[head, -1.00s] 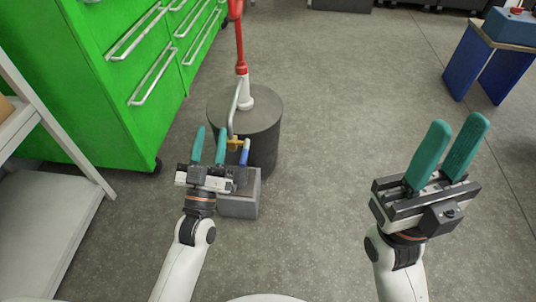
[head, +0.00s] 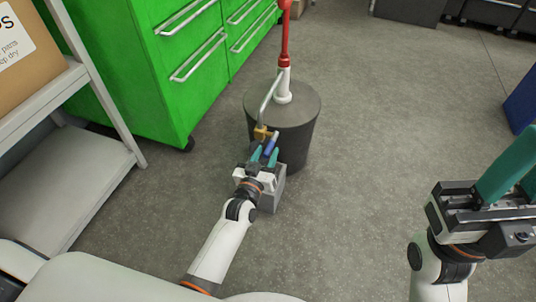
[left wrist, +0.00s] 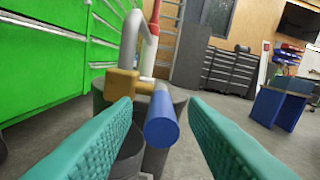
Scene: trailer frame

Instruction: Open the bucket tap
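The brass tap (head: 261,132) sits at the end of a bent grey pipe on the dark bucket (head: 308,136). Its blue handle (head: 271,143) points toward me; it also shows in the left wrist view (left wrist: 161,120). My left gripper (head: 264,153) is open at the tap.
A red and white pump post (head: 284,60) rises from the bucket. Green drawer cabinets (head: 165,90) and a grey shelf (head: 75,180) stand left.

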